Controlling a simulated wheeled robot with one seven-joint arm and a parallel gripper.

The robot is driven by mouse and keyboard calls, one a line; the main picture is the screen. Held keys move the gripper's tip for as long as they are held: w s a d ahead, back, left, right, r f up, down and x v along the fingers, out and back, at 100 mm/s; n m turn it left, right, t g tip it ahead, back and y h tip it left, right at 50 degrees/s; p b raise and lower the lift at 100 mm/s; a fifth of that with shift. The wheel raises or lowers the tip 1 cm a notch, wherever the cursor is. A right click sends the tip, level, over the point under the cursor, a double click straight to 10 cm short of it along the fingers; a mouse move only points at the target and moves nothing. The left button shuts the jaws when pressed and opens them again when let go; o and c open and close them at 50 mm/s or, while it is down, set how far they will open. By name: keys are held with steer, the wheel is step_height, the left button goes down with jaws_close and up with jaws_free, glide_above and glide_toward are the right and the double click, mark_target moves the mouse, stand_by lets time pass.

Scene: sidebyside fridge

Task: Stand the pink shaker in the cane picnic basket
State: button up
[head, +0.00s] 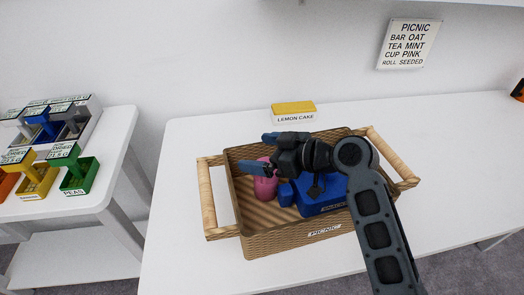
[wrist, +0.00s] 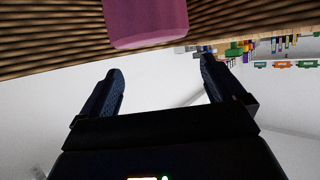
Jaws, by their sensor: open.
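The pink shaker (head: 265,187) is inside the cane picnic basket (head: 290,241), near its left end, and looks upright on the basket floor. It also shows at the top of the wrist view (wrist: 145,22), beyond my fingertips. My gripper (head: 263,153) is above the left part of the basket, just above and behind the shaker. In the wrist view my gripper (wrist: 160,82) has its two fingers wide apart with nothing between them. The top of the shaker is partly hidden by my gripper in the head view.
A blue box (head: 320,202) and a smaller blue item (head: 286,195) lie in the basket, right of the shaker. A yellow-topped lemon cake box (head: 293,111) stands behind it. Coloured holders (head: 80,176) stand on a left table.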

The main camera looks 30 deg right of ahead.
steer(key=b+v, duration=0.1)
steer(key=v, duration=1.1)
steer(key=shift+r+b, duration=0.25)
steer(key=shift+b, duration=0.05)
steer(key=shift+s, duration=0.1)
